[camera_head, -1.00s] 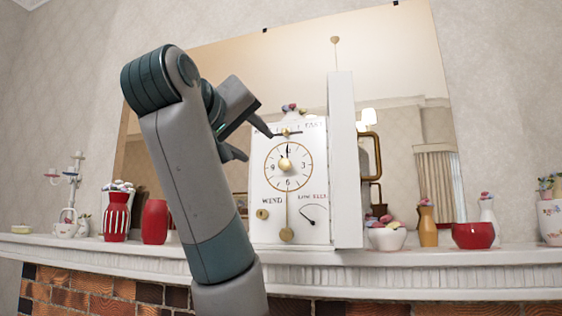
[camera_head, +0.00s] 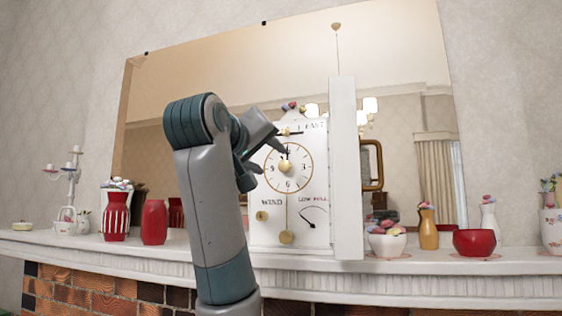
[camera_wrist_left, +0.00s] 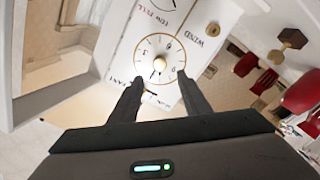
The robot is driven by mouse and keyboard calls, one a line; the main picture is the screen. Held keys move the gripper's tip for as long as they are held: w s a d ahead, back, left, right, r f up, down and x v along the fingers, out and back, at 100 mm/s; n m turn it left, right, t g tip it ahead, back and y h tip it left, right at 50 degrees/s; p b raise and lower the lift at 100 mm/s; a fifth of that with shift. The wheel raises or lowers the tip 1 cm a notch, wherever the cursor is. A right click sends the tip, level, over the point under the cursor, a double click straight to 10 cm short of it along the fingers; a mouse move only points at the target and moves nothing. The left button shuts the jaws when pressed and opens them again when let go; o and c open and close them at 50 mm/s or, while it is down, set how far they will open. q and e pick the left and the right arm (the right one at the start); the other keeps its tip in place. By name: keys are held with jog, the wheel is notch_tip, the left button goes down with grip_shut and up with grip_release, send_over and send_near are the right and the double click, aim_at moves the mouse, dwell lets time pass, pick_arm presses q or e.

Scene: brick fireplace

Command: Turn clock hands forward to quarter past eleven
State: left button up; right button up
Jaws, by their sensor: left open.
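The white clock (camera_head: 262,236) stands on the mantel, with a round, gold-rimmed dial (camera_head: 300,178) and a gold centre knob (camera_head: 286,166). A dark hand (camera_head: 288,151) points up near the top of the dial; the other hand is hard to make out. My left gripper (camera_head: 271,161) is open and empty at the dial's upper left, partly covering it. In the left wrist view the clock appears upside down. There the open fingers (camera_wrist_left: 158,79) straddle the 12 side of the dial (camera_wrist_left: 150,43), near the dark hand (camera_wrist_left: 155,75). My right gripper is out of view.
A white panel (camera_head: 346,170) stands along the clock's right side. Red vases (camera_head: 154,222) stand left, a red bowl (camera_head: 474,242) right, and a mirror behind.

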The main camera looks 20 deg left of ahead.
aim_at(283, 166)
pick_arm(q)
jog(key=w+p, duration=0.1)
jog(key=w, duration=0.8)
jog(key=shift+w+d, duration=0.15)
jog(key=shift+w, duration=0.05)
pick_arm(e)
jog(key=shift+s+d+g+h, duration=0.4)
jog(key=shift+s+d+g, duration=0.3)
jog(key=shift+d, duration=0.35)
pick_arm(q)
jog(key=c, duration=1)
jog(key=shift+c, duration=0.2)
jog(key=m, duration=0.3)
jog(key=shift+p, duration=0.4)
jog(key=shift+m, duration=1.4)
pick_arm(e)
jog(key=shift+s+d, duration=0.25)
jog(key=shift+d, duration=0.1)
pick_arm(q)
jog(key=o, duration=1)
